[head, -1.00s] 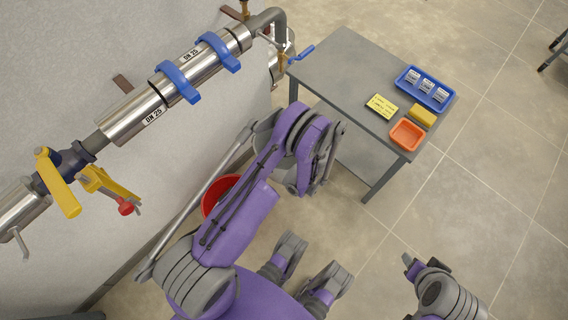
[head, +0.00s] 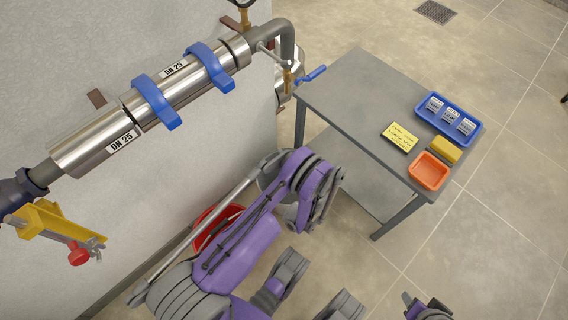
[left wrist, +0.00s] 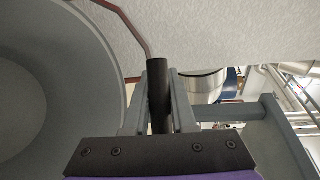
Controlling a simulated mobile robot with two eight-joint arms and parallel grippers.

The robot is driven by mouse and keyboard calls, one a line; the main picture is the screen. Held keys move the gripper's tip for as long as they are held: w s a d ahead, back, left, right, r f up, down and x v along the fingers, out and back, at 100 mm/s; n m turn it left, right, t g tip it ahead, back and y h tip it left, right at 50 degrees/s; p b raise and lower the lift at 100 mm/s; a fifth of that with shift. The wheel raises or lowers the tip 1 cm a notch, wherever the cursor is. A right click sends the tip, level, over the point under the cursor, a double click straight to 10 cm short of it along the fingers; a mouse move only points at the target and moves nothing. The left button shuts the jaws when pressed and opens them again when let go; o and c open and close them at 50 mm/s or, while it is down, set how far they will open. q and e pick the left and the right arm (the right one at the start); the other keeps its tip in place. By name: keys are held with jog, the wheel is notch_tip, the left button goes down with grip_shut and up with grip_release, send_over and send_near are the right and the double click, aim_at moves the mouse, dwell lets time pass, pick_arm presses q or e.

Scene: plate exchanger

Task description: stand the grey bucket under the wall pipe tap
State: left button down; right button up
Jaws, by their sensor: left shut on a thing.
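The grey bucket (head: 268,182) shows in the head view only in part, behind my purple left arm near the wall. Its wide round opening (left wrist: 25,100) fills the left of the left wrist view. My left gripper (left wrist: 158,95) is shut on the bucket's dark handle grip (left wrist: 158,75), and the thin bail runs up from it. In the head view the left fingers are hidden by the arm. My right gripper (head: 412,302) shows only partly at the bottom edge.
A grey table (head: 350,100) stands right of the tap, with a blue tray (head: 435,105), an orange bin (head: 430,170) and a yellow note (head: 399,138). A red bucket (head: 207,217) stands by the wall behind my arm. A yellow-handled valve (head: 42,220) is at left.

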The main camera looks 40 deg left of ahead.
pick_arm(q)
jog(key=shift+f+b, duration=0.4)
jog(key=shift+f, duration=1.4)
jog(key=c, duration=0.7)
grip_release()
jog(key=shift+c, duration=0.2)
